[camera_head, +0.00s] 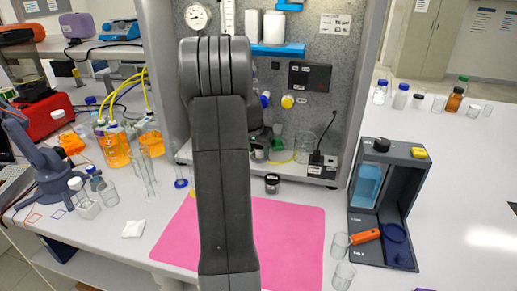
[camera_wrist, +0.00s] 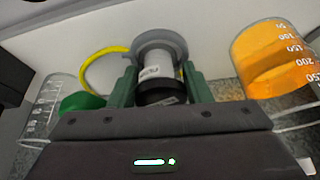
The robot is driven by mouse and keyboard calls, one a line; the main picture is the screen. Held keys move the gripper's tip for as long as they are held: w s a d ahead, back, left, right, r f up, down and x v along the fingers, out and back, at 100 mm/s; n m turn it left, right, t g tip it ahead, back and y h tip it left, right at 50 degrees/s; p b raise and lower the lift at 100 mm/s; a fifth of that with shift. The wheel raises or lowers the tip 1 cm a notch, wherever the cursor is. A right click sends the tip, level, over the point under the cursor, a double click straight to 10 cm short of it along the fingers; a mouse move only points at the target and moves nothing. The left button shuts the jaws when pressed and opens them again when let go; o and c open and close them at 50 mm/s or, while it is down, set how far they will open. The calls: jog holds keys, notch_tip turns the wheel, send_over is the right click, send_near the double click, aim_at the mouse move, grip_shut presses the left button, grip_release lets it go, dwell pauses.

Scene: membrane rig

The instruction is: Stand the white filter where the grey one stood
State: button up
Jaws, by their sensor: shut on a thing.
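My gripper (camera_wrist: 160,92) has its two green fingers closed on either side of a labelled cylinder (camera_wrist: 153,70) with a pale body and a dark end. I cannot tell for sure whether this is the white filter or the grey one. A thick grey ring (camera_wrist: 178,42) surrounds or lies just behind its far end. I cannot tell whether the cylinder rests in the ring. No other filter can be made out clearly.
A beaker of orange liquid (camera_wrist: 262,62) stands close to the fingers in the wrist view. A clear beaker (camera_wrist: 42,118), a green cap (camera_wrist: 82,103) and a yellow tube (camera_wrist: 92,70) are opposite. A dark-lidded jar (camera_head: 272,183) stands behind the pink mat (camera_head: 290,235).

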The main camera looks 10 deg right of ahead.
jog(key=o, duration=1.5)
jog(key=shift+c, duration=0.2)
jog(key=b+v, duration=0.1)
jog(key=v, duration=1.2)
jog(key=shift+r, duration=0.35)
jog(key=shift+s+a, duration=0.1)
jog(key=p+x, duration=0.1)
jog(key=x, duration=1.2)
jog(key=shift+f, duration=0.4)
jog(key=shift+r, duration=0.15)
